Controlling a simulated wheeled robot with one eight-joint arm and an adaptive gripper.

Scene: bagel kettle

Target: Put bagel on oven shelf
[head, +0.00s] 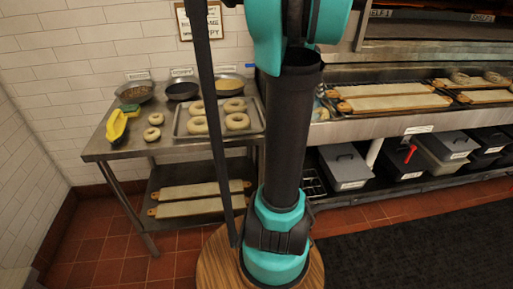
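Several pale bagels lie on a metal baking tray (186,134) on the steel table at the left; one bagel (237,121) is at the tray's front right. Two smaller bagels, one of them at the table's middle (152,134), lie on the bare table left of the tray. The oven (435,28) is at the upper right, with small labels along its top edge that seem to read as shelf numbers. Its shelves are mostly cut off by the frame. My gripper is not in view; my teal and black arm stands in the middle and hides part of the scene.
Long boards (398,102) lie on the counter below the oven, with bagels (460,78) at the far right. Bowls (134,92) and a yellow-green tool (117,124) sit on the steel table (180,149). Lidded bins (345,167) fill the lower shelf. A dark mat (420,245) covers clear floor.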

